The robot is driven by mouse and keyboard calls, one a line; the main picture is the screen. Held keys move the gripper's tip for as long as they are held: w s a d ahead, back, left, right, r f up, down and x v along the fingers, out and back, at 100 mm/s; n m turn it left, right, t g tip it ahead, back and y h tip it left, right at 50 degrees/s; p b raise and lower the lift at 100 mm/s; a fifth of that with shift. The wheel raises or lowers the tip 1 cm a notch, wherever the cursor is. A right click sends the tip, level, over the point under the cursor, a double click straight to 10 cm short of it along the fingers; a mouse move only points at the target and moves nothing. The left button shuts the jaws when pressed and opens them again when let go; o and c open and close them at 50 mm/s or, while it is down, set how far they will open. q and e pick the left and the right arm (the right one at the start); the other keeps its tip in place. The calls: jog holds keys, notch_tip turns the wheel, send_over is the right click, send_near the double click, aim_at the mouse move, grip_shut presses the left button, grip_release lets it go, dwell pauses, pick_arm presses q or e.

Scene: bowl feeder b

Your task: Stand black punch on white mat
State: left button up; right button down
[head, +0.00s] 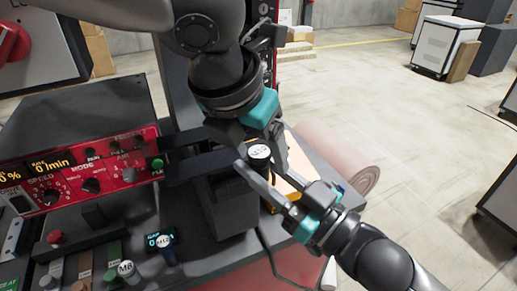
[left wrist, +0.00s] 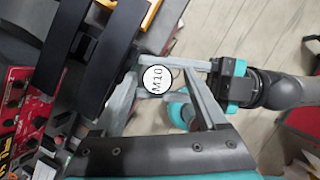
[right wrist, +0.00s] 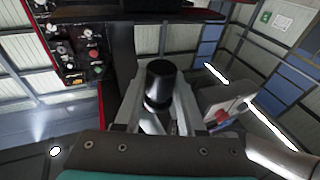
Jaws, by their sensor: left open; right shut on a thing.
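The black punch (head: 259,152) has a white top marked M10. My right gripper (head: 272,172) is shut on it and holds it up over the machine's right side. The punch's dark body (right wrist: 159,85) stands between the right fingers in the right wrist view. My left gripper (head: 254,138) is open, close above and around the punch. In the left wrist view the white top (left wrist: 157,79) lies between the left fingers, with the right fingers beside it. I cannot make out the white mat for sure.
A pale, orange-edged surface (head: 286,163) lies partly hidden behind the grippers. Other punches marked M8 (head: 126,268) and M12 (head: 166,243) stand at the lower left. A red control panel (head: 90,180) is at the left and a pink roll (head: 335,160) at the right.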

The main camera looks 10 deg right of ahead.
pick_arm(q)
jog(key=shift+c, duration=0.2)
jog(key=shift+s+d, duration=0.1)
grip_shut()
dwell(0.4)
pick_arm(e)
jog(key=c, duration=0.9)
grip_release()
jog(key=o, duration=0.5)
